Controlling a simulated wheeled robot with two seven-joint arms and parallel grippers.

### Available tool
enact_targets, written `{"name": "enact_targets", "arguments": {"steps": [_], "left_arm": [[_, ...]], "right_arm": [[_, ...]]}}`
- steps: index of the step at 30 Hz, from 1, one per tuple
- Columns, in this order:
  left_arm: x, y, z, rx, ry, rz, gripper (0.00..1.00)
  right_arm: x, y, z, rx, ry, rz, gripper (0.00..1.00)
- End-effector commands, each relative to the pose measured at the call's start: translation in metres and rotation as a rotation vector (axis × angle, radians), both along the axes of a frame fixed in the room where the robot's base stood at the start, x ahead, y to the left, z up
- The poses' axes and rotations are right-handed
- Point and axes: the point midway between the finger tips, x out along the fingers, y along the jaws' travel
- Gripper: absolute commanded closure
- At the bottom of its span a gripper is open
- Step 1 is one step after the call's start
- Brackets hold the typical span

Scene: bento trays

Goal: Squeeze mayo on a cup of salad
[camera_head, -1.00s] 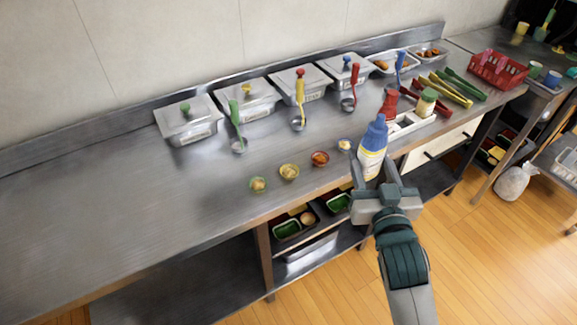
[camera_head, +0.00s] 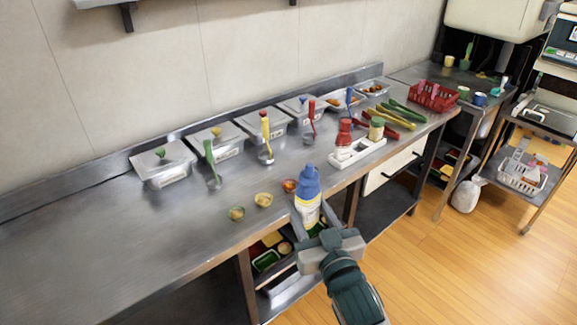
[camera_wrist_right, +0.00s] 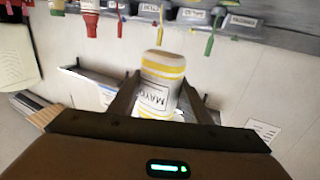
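The mayo bottle (camera_head: 308,194), white and yellow with a blue cap, stands roughly upright in my right gripper (camera_head: 314,228) at the table's front edge. In the right wrist view the bottle (camera_wrist_right: 161,85) sits between both fingers, its MAYO label showing. The fourth cup is hidden. My left gripper is out of view.
Lidded metal bins (camera_head: 163,166) line the back with coloured ladles (camera_head: 210,160) in front. A white caddy (camera_head: 358,153) holds a red bottle (camera_head: 344,139) and a green-capped jar (camera_head: 376,129). Tongs (camera_head: 392,118) and a red basket (camera_head: 434,96) lie farther right. The left table is clear.

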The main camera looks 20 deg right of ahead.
Motion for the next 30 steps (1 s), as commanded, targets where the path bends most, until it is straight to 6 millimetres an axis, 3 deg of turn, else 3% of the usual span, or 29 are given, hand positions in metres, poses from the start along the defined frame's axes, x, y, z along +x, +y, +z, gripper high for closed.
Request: {"name": "enact_targets", "arguments": {"steps": [5,8,21,25,30], "left_arm": [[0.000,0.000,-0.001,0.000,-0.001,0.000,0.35],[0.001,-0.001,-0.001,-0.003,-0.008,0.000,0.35],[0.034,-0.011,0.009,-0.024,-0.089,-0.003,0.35],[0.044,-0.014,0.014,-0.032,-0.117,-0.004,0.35],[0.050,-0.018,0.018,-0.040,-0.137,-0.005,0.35]], "right_arm": [[0.018,-0.005,-0.005,-0.006,-0.006,-0.016,0.60],[0.040,-0.011,-0.012,-0.016,-0.009,-0.037,0.60],[0.190,-0.043,-0.056,-0.022,-0.011,-0.142,0.61],[0.224,-0.043,-0.065,-0.011,-0.006,-0.153,0.61],[0.247,-0.040,-0.072,-0.002,-0.002,-0.156,0.60]]}}
